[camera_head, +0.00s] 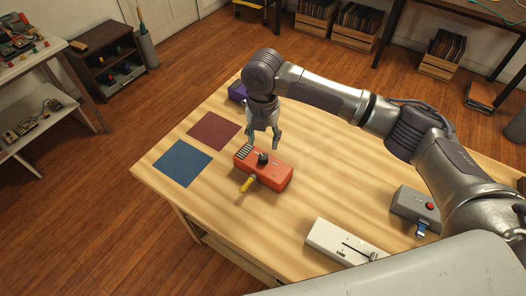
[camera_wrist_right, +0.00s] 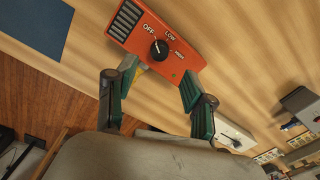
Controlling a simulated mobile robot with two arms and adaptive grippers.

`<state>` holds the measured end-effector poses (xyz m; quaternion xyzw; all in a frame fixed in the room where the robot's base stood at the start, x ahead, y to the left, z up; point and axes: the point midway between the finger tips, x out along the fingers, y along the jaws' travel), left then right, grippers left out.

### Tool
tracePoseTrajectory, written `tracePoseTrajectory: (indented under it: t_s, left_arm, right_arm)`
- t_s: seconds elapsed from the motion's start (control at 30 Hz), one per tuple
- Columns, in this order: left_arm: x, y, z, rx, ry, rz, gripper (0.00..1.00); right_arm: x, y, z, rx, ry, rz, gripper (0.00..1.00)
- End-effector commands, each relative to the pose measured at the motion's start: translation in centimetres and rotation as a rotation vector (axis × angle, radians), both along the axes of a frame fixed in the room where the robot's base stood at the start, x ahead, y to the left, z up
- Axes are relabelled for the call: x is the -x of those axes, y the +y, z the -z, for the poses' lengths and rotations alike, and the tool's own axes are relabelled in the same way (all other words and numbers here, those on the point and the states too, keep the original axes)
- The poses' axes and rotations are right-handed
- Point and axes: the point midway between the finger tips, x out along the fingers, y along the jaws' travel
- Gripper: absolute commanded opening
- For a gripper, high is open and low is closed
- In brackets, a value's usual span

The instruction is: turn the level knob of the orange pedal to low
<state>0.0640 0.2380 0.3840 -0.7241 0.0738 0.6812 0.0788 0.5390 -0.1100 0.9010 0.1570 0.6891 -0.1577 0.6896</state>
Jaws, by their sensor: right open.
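The orange pedal (camera_head: 281,177) lies on the wooden table, with a dark grille at one end and a yellow plug (camera_head: 247,184) at its near side. Its black level knob (camera_head: 262,158) also shows in the right wrist view (camera_wrist_right: 159,49), with OFF, LOW and HIGH printed around it. A small pale mark on the knob appears to face OFF. My right gripper (camera_head: 263,138) is open and empty, above and just behind the pedal. In the right wrist view its green-padded fingers (camera_wrist_right: 158,74) are spread apart, with the knob beyond them, untouched. My left gripper is out of view.
A blue mat (camera_head: 182,162) and a maroon mat (camera_head: 214,131) lie left of the pedal. A purple box (camera_head: 237,91) is at the back. The table between is clear.

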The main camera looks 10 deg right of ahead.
Motion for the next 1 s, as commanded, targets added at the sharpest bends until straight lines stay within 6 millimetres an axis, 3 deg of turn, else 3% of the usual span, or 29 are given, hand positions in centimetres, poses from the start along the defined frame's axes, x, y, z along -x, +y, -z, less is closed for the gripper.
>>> tracePoseTrajectory:
  t_s: [0.1,0.33,0.77,1.0]
  left_arm:
    - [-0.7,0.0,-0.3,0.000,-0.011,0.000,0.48]
    - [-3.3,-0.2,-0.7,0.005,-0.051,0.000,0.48]
    - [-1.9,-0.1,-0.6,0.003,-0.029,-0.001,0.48]
    - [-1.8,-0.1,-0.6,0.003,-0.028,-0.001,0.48]
  right_arm:
    - [0.1,0.0,2.6,0.000,0.004,0.001,0.53]
    - [0.0,0.1,6.0,0.000,0.001,0.000,0.53]
    - [0.0,0.1,7.2,-0.002,-0.001,0.000,0.53]
    - [0.0,0.0,7.2,-0.001,0.000,0.000,0.16]
